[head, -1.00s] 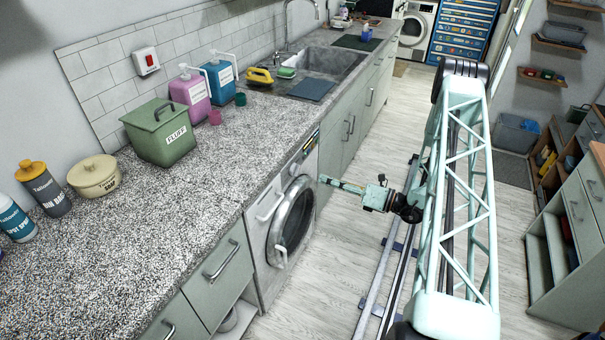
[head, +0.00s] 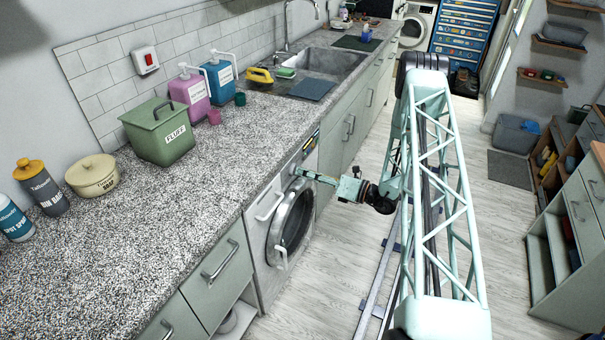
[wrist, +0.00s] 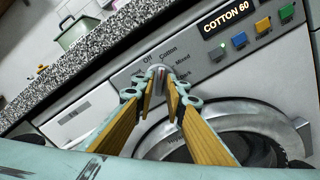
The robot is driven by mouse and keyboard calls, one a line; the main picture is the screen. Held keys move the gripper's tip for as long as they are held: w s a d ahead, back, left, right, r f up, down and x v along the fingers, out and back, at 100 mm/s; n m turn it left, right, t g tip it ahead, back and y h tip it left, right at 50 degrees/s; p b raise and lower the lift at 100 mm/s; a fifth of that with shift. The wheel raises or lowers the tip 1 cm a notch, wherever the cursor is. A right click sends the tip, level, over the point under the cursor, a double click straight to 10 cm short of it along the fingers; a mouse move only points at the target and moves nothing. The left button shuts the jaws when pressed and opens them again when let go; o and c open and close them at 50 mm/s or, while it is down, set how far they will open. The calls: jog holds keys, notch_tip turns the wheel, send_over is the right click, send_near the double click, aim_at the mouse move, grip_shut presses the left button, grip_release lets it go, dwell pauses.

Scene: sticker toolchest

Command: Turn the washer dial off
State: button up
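The washing machine (head: 262,225) is built in under the counter, its front facing my arm. In the wrist view, its grey dial (wrist: 161,72) shows between my fingertips, with "Off" printed at upper left and "Cotton" and "Mixed" to the right. The dial's pointer is too small to read. The display (wrist: 228,18) reads "COTTON 60". My gripper (wrist: 161,80) has its two yellow-padded fingers apart, one tip on each side of the dial; I cannot tell whether they touch it. In the head view, my gripper (head: 305,175) reaches the washer's upper front and hides the dial.
Several coloured buttons (wrist: 240,40) sit right of the dial. The round door (wrist: 215,135) is below it and the drawer (wrist: 75,119) is to the left. The speckled countertop (head: 150,220) overhangs above. The floor (head: 320,270) beside the washer is clear.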

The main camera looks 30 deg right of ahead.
jog(key=shift+w+a, duration=0.15)
jog(key=shift+w, duration=0.1)
jog(key=shift+c, duration=0.5)
grip_shut()
jog(key=shift+n, duration=0.5)
jog(key=shift+n+b, duration=1.45)
jog(key=shift+n, duration=1.95)
